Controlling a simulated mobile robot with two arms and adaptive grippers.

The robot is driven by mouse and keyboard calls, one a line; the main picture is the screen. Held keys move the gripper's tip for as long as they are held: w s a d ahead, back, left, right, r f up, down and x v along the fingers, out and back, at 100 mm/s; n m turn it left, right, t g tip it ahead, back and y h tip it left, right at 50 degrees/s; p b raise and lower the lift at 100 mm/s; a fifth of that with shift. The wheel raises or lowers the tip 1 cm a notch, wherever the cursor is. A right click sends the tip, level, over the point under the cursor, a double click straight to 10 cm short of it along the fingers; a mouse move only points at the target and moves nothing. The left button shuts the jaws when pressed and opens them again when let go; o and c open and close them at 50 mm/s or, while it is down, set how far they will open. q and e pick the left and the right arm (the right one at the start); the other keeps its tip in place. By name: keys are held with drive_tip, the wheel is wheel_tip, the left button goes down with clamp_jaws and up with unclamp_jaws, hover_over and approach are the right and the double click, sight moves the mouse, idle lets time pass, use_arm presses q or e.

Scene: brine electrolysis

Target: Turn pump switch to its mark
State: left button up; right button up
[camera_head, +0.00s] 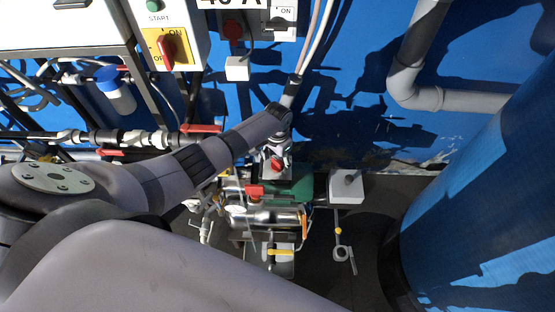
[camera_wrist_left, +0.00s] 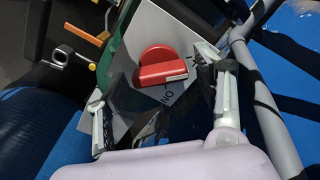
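The pump switch (camera_wrist_left: 160,68) is a red rotary knob with a raised grip bar on a pale plate (camera_wrist_left: 150,22). A white line shows at the right end of its bar in the left wrist view. Black "ON" lettering and a short mark are printed below the knob. The switch also shows in the head view (camera_head: 277,165), just below my left gripper (camera_head: 275,150). In the left wrist view my left gripper (camera_wrist_left: 150,78) is open, with one finger to each side of the knob. I see no clear contact. My right gripper is not in view.
Pipes and red-handled valves (camera_head: 200,128) run along the left. A metal pump body (camera_head: 268,217) lies below the switch. A large blue tank (camera_head: 480,200) stands at the right.

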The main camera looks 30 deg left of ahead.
sight(278, 161)
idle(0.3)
use_arm(q)
wheel_tip(278, 161, up, 12)
idle(0.6)
idle(0.3)
